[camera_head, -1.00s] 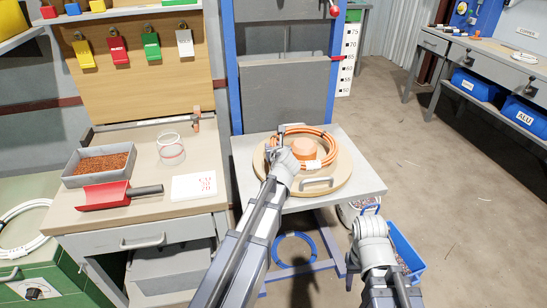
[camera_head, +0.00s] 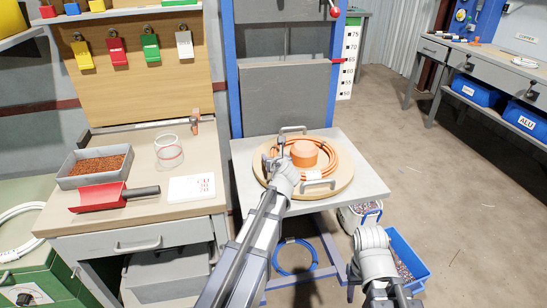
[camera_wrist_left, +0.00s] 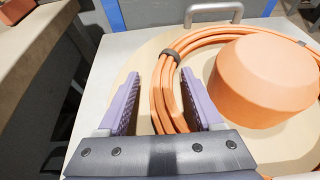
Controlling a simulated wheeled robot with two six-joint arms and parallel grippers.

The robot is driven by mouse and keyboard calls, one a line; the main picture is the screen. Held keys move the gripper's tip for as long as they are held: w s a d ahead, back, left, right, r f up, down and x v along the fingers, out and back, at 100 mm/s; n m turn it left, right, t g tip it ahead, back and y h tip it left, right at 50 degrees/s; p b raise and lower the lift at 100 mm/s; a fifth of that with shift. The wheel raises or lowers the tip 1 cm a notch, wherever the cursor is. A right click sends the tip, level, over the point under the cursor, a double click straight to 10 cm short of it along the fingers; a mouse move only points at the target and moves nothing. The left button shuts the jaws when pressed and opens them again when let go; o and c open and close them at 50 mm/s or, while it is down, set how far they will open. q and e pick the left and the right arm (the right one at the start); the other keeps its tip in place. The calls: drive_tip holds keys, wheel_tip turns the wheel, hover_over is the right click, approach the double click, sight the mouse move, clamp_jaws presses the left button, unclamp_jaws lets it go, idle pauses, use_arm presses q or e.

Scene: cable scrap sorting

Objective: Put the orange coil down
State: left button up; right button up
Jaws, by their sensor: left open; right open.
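The orange coil (camera_head: 333,155) lies around an orange hub (camera_head: 304,153) on a round wooden board (camera_head: 345,178) with metal handles. My left gripper (camera_head: 279,145) is at the coil's left side. In the left wrist view, the open fingers of the gripper (camera_wrist_left: 160,100) stand on either side of the coil's strands (camera_wrist_left: 166,92), with gaps visible. A dark tie (camera_wrist_left: 170,55) wraps the strands just beyond the fingers. My right arm (camera_head: 372,255) is low at the right of the table; its fingertips are hard to make out.
The board rests on a grey table (camera_head: 372,184). To the left, a workbench (camera_head: 140,205) holds a tray of copper granules (camera_head: 98,163), a red scoop (camera_head: 100,197) and a glass jar (camera_head: 169,152). A blue bin (camera_head: 408,250) and a blue coil (camera_head: 295,257) are below.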

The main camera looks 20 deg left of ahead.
use_arm(q)
drive_tip(key=p+v, duration=0.4)
drive_tip(key=v, duration=0.8)
drive_tip(key=shift+p, duration=0.35)
drive_tip(key=shift+f, duration=0.1)
